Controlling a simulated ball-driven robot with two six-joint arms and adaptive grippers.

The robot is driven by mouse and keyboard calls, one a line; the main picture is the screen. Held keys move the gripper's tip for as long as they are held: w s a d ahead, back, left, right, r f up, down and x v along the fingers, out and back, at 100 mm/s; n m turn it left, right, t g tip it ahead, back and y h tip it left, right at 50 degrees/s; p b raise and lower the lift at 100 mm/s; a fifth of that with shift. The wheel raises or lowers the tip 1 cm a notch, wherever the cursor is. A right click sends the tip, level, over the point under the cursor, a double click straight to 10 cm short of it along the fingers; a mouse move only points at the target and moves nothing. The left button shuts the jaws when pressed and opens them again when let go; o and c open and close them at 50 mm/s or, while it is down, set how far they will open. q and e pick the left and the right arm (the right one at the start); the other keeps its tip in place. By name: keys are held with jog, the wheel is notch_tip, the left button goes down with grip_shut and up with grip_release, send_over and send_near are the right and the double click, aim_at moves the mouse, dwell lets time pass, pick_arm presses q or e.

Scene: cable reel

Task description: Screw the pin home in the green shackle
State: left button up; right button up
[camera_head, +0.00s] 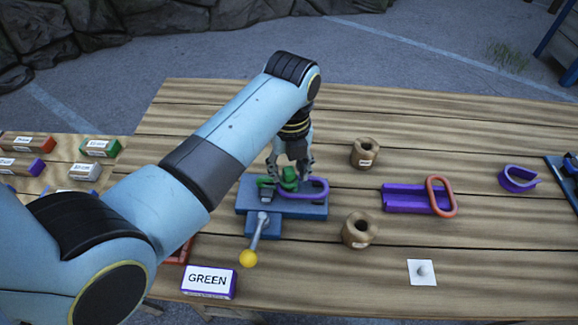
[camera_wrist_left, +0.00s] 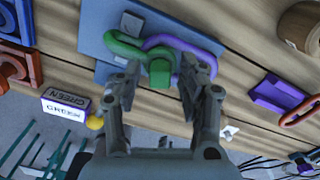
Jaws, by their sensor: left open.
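The green shackle (camera_head: 268,184) lies on a blue base block (camera_head: 312,210) on the wooden table, linked with a purple ring (camera_head: 316,189). Its green pin head (camera_head: 289,176) stands up under my left gripper (camera_head: 289,165). In the left wrist view the green shackle (camera_wrist_left: 121,45), the purple ring (camera_wrist_left: 200,45) and the green pin head (camera_wrist_left: 160,70) show ahead of my open left gripper (camera_wrist_left: 160,82). The fingers are on either side of the pin head, with a gap to it. How far the pin is in cannot be told. My right gripper is not in view.
A lever with a yellow knob (camera_head: 247,258) sticks out in front of the base. A GREEN sign (camera_head: 208,281) stands at the front edge. Brown spools (camera_head: 365,153), a purple tray (camera_head: 402,198) with an orange ring (camera_head: 441,196), and a purple hook (camera_head: 517,179) lie to the right.

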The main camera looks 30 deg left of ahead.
pick_arm(q)
jog(key=o, duration=0.6)
jog(key=shift+c, duration=0.2)
notch_tip(320, 180, up, 12)
jog(key=shift+d, duration=0.15)
jog(key=shift+s, duration=0.1)
